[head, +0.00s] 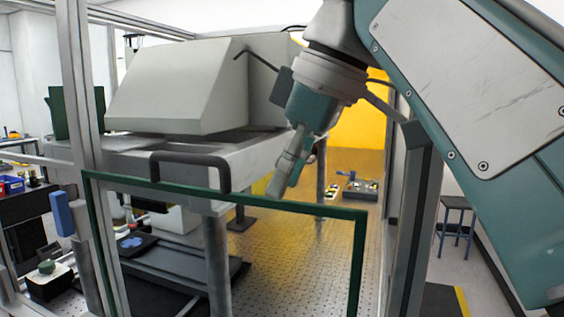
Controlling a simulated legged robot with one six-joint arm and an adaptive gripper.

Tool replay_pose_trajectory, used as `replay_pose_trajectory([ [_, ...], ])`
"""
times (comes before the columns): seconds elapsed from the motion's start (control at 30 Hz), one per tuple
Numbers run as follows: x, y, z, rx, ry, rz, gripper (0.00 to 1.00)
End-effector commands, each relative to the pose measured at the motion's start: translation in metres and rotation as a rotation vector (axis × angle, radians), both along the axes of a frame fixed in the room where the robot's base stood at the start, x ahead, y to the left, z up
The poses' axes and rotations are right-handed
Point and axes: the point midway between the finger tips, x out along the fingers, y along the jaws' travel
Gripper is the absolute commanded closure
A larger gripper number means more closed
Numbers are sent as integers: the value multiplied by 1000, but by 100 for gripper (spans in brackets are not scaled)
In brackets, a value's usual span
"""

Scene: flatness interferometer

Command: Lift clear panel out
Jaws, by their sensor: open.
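The clear panel (300,204) stands upright in the foreground of the head view, see-through with a dark green edge. Its lower part runs out of the picture. A black U-shaped handle (190,158) rises at the left part of its top edge. My gripper (282,178) is open and points down, to the right of the handle and apart from it. Its fingertips overlap the region just above the panel's top edge. I cannot tell whether they are in front of or behind the panel. Nothing shows between the fingers.
Metal frame posts (78,90) stand at the left, with a blue block (62,213) on one. Behind the panel is a large grey instrument (180,88) on a thick table. A perforated floor (290,260) lies beyond. A stool (455,225) stands at the right.

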Motion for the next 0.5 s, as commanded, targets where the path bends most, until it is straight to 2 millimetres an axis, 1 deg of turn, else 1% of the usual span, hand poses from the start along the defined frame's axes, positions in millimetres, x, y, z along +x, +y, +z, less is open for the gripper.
replay_pose_trajectory([
  [0.17, -1, -2, 1, 0, -2, 7, 56],
  [0.27, 0, -1, -2, 1, 0, 7, 56],
  [0.37, 0, 4, -10, 1, 1, 8, 56],
  [0.5, 3, 10, -25, -1, 2, 8, 56],
])
